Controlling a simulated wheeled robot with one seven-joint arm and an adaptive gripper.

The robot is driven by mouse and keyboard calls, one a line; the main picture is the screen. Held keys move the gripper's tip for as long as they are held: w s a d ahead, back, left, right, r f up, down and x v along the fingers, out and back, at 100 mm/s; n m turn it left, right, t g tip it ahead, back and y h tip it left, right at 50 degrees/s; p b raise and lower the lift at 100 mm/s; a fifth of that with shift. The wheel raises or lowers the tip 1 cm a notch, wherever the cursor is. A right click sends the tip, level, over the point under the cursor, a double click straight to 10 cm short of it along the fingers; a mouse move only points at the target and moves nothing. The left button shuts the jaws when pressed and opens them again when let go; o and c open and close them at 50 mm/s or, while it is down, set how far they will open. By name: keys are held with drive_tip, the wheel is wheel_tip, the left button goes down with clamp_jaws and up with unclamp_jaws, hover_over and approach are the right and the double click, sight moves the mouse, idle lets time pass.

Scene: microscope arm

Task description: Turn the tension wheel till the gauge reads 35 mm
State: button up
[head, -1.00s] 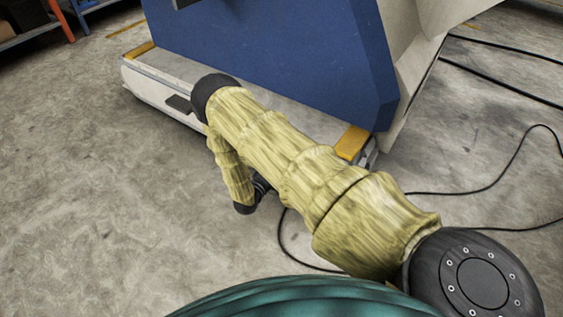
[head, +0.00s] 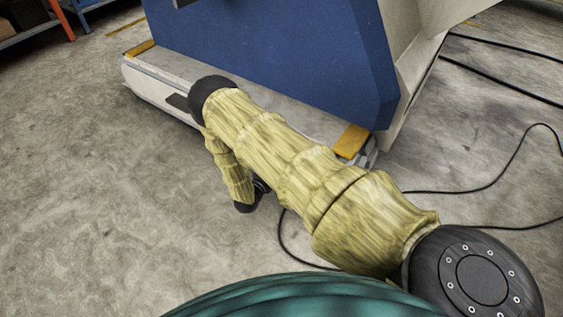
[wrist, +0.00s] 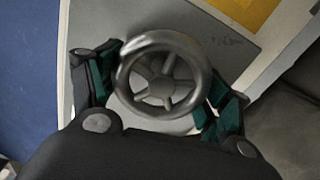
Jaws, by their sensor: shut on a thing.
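The tension wheel (wrist: 162,85), a dark metallic ring with spokes and a round hub, is in the middle of the wrist view, in front of a light grey panel. My gripper (wrist: 160,92) is shut on it, with one green-padded finger at the left of the rim and the other at its lower right. In the head view my arm hides the wheel and my gripper. The gauge does not show in either view, so its reading cannot be told.
A large blue machine panel (head: 280,60) stands on a pale base (head: 150,88) with yellow corner pieces (head: 351,141). Dark cables (head: 470,190) lie on the concrete floor at the right. The floor at the left (head: 90,200) is clear.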

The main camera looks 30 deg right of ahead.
drive_tip(key=shift+w+a, duration=0.1)
drive_tip(key=shift+w, duration=0.05)
drive_tip(key=o, duration=1)
drive_tip(key=shift+o, duration=0.2)
drive_tip(key=v, duration=1.2)
